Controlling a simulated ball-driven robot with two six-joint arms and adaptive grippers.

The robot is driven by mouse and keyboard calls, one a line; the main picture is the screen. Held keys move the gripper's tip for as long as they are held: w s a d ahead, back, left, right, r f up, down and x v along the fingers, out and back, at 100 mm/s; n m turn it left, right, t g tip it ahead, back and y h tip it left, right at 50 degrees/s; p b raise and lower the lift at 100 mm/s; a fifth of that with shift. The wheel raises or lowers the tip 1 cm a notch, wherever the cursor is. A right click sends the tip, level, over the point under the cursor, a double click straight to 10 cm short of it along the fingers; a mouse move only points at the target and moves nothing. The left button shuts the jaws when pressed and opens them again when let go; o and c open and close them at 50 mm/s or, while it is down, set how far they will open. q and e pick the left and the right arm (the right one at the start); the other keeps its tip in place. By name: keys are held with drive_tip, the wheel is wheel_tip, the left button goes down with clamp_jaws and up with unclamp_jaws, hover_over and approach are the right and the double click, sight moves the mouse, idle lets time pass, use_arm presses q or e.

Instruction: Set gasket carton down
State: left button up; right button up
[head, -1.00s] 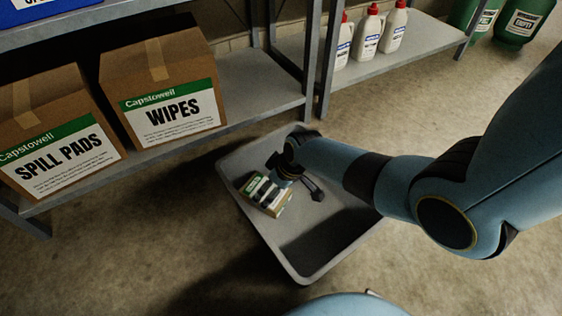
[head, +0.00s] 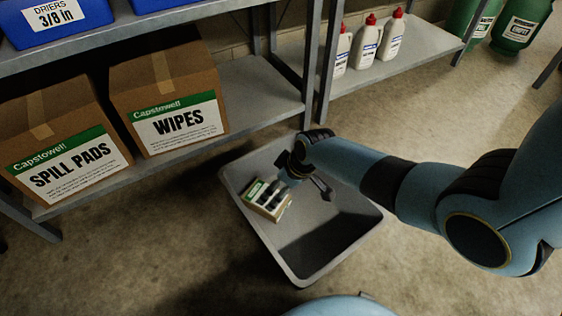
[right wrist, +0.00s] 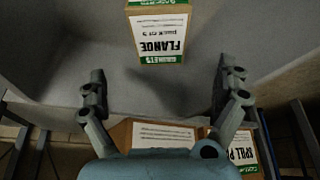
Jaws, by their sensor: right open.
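The gasket carton (head: 264,204), tan with a green and white label, sits in the left part of a grey bin (head: 290,252) on the floor. My right gripper (head: 297,192) is low over the bin, beside the carton, and partly covers it in the head view. In the right wrist view, the carton (right wrist: 158,36) lies beyond the spread fingers (right wrist: 160,92), with a gap between them and it. The gripper is open and empty. My left gripper is not in view.
A shelf at the left holds a spill pads box (head: 66,165) and a wipes box (head: 170,118). Blue bins (head: 55,22) stand above. White bottles with red caps (head: 366,42) stand on another shelf behind. The bin's front right part is empty.

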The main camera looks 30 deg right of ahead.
drive_tip(key=shift+s+r, duration=0.15)
drive_tip(key=s+r+m+t, duration=0.1)
drive_tip(key=s+r, duration=0.1)
drive_tip(key=s, duration=0.5)
drive_tip(key=s+r+m+t, duration=0.1)
drive_tip(key=s+r+t, duration=0.1)
drive_tip(key=s+r, duration=0.5)
drive_tip(key=s+r+m+t+h, duration=0.1)
drive_tip(key=s+r, duration=0.6)
drive_tip(key=r, duration=0.4)
drive_tip(key=shift+s+r+m+t+h, duration=0.25)
drive_tip(key=shift+r+m+t+h, duration=0.05)
drive_tip(key=shift+r+m+t, duration=0.1)
drive_tip(key=shift+a, duration=0.1)
